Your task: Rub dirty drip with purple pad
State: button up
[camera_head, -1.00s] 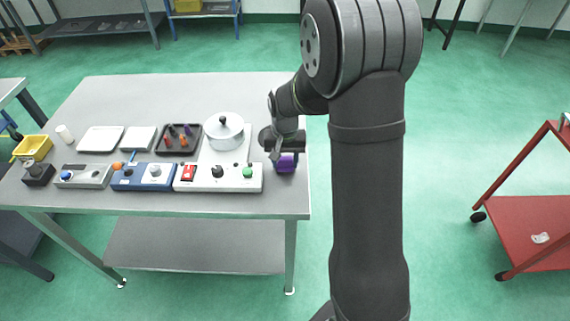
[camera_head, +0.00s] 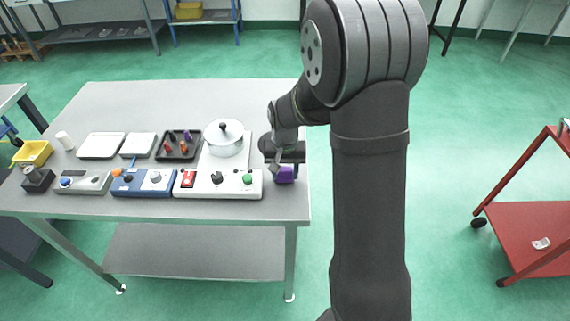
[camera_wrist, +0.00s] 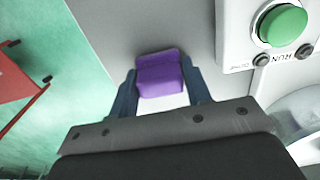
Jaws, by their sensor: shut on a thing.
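The purple pad (camera_head: 285,175) is a small block near the front right corner of the grey table (camera_head: 150,95). My gripper (camera_head: 284,166) is shut on it from above. In the wrist view the pad (camera_wrist: 160,72) sits between the two blue-grey fingers of my gripper (camera_wrist: 160,84). The pad is at or just above the table top; I cannot tell whether it touches. No dirty drip can be made out in either view.
A white control box (camera_head: 218,184) with a red switch and green button stands just left of the pad. Beyond it is a lidded pot (camera_head: 225,140). A black tray (camera_head: 178,146), white trays (camera_head: 101,145) and a blue box (camera_head: 143,184) lie further left.

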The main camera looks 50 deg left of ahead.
jog(key=shift+s+d, duration=0.65)
notch_tip(320, 180, up, 8)
jog(key=shift+r, duration=0.15)
jog(key=shift+w, duration=0.1)
jog(key=w+d+f+m, duration=0.2)
jog(key=w+d+f, duration=0.2)
jog(key=w+d, duration=0.45)
jog(key=w+d+f+m, duration=0.2)
jog(key=w+d+f, duration=0.2)
jog(key=w+d, duration=0.5)
jog(key=w+d+f+m, duration=0.1)
jog(key=w+d+f, duration=0.1)
jog(key=d, duration=0.6)
jog(key=w+d+f+m, duration=0.2)
jog(key=w+d+f, duration=0.1)
jog(key=d, duration=0.5)
jog(key=w+d+f+m, duration=0.2)
jog(key=w+d+f, duration=0.1)
jog(key=d, duration=0.5)
jog(key=shift+d+f, duration=0.3)
jog(key=shift+a, duration=0.1)
